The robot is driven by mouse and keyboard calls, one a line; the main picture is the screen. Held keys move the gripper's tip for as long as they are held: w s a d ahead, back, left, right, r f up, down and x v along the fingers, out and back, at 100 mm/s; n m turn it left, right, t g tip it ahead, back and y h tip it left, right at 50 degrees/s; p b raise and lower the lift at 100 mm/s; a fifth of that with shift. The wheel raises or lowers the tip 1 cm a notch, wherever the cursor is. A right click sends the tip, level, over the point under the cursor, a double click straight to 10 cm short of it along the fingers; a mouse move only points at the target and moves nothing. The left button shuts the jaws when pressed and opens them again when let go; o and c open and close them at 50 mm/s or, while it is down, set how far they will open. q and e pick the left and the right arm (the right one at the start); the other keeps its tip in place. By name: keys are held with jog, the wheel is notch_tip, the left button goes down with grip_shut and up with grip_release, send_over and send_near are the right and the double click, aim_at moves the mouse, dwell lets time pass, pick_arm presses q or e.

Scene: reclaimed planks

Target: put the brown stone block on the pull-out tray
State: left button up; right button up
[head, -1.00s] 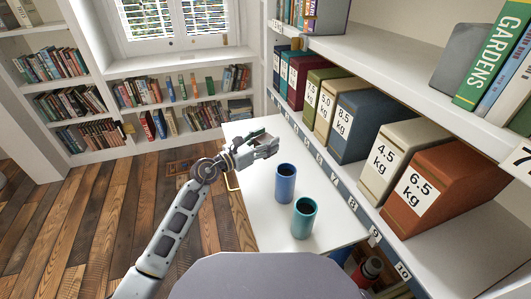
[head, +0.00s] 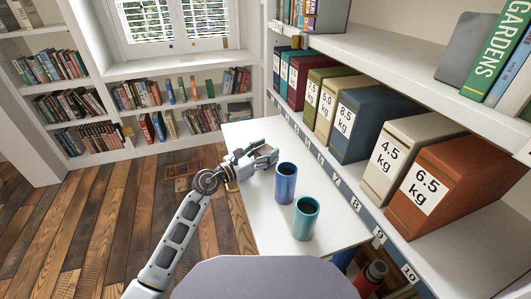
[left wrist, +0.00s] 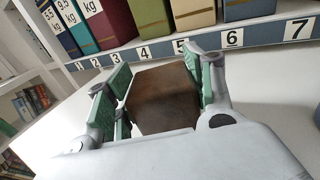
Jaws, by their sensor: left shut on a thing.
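The brown stone block (left wrist: 165,98) is between the green-padded fingers of my left gripper (left wrist: 160,88) in the left wrist view. In the head view my left gripper (head: 262,158) is shut on it, above the far part of the white pull-out tray (head: 268,222). There the gripper mostly hides the block, and I cannot tell whether the block touches the tray. My right gripper is out of view.
A blue cup (head: 286,184) stands on the tray close to the gripper, with a teal cup (head: 305,220) nearer me. Weight-labelled binders, such as the orange one (head: 440,185), line the shelf along the right. The tray's left side is clear.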

pick_arm(q)
jog(key=shift+f, duration=0.1)
jog(key=o, duration=1.2)
jog(key=shift+o, duration=1.2)
jog(key=p+v, duration=0.1)
jog(key=v, duration=0.8)
jog(key=shift+s+a+p, duration=0.15)
jog(key=shift+p, duration=0.25)
jog(key=shift+v, duration=1.25)
